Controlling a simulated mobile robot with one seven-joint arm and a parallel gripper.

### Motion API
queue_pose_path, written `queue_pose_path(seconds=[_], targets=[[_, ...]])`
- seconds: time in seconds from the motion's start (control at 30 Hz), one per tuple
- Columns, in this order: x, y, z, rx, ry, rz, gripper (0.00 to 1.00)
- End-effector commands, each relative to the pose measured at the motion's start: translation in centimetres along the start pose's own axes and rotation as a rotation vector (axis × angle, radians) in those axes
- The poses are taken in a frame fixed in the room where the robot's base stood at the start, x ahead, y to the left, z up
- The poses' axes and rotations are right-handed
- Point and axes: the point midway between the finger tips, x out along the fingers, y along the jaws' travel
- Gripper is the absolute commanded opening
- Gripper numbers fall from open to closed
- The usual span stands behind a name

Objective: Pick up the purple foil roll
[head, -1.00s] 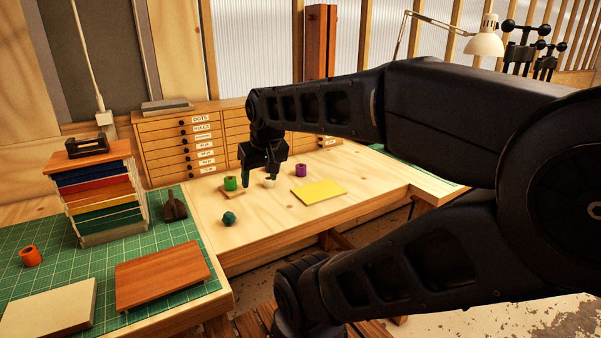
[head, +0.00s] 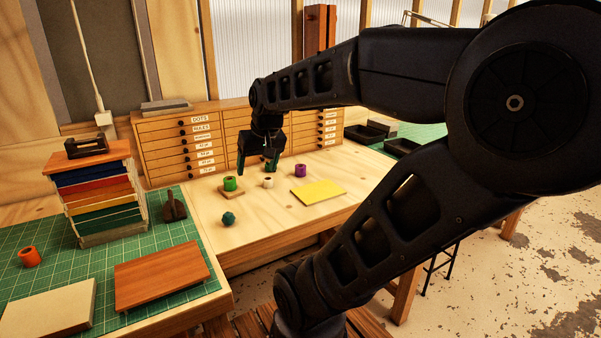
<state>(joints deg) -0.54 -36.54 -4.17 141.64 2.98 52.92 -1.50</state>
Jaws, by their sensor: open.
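The purple foil roll (head: 300,170) stands upright on the pale wooden bench, behind the yellow sheet (head: 318,191). My gripper (head: 256,168) points down to the left of the purple roll, apart from it. Its fingers are spread, and I see nothing between them that it holds. A cream roll (head: 268,182) stands just in front of the gripper. A green roll (head: 230,184) stands on a small wooden square to the left. A dark teal thing shows at the right finger, partly hidden, and I cannot tell its exact place.
A dark teal faceted object (head: 229,218) lies near the bench front. Drawer cabinets (head: 180,145) stand along the back. At left, a green cutting mat (head: 40,240) holds a stack of coloured boards (head: 100,200) and an orange roll (head: 29,257). Bench around the purple roll is clear.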

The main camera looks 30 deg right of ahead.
Motion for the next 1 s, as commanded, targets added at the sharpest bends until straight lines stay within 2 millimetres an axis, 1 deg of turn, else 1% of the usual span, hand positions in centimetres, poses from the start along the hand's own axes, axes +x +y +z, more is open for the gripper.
queue_pose_path(seconds=[0.03, 0.1, 0.27, 0.4, 0.47, 0.7, 0.87, 1.0], targets=[[0.5, 0.5, -1.4, 0.021, -0.009, -0.013, 0.74], [1.0, 1.2, -3.2, 0.05, -0.014, -0.031, 0.74], [2.6, 3.2, -7.2, 0.12, -0.023, -0.059, 0.74], [4.4, 5.3, -10.6, 0.182, -0.027, -0.071, 0.74], [5.2, 6.2, -11.9, 0.209, -0.029, -0.073, 0.74], [9.0, 10.8, -17.0, 0.312, -0.03, -0.056, 0.74], [11.9, 14.3, -19.9, 0.374, -0.027, -0.026, 0.74], [14.4, 17.6, -22.2, 0.424, -0.022, 0.012, 0.74]])
